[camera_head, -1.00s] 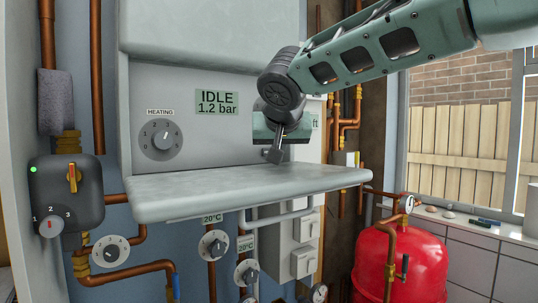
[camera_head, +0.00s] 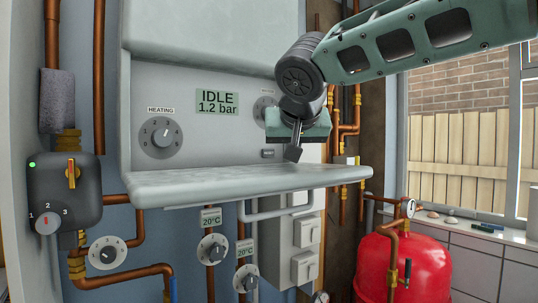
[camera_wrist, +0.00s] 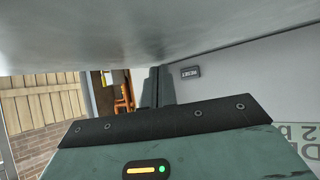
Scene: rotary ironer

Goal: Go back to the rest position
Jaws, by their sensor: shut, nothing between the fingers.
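My gripper (camera_head: 294,152) hangs in front of the right part of the grey boiler panel, above the fold-down flap (camera_head: 250,182). Its dark fingers are closed together, with nothing between them. They also show in the wrist view (camera_wrist: 155,88), close to a small button marked RESET (camera_wrist: 191,72). In the head view the RESET button (camera_head: 268,153) is just left of the fingertips. A second knob (camera_head: 264,108) on the panel is partly hidden by my gripper. The display (camera_head: 217,101) reads IDLE, 1.2 bar.
The HEATING knob (camera_head: 161,137) is on the panel's left. A grey box with a lever (camera_head: 66,192) is at far left. Valves (camera_head: 212,248) and pipes sit below the flap. A red tank (camera_head: 400,265) stands at right by the window sill (camera_head: 470,228).

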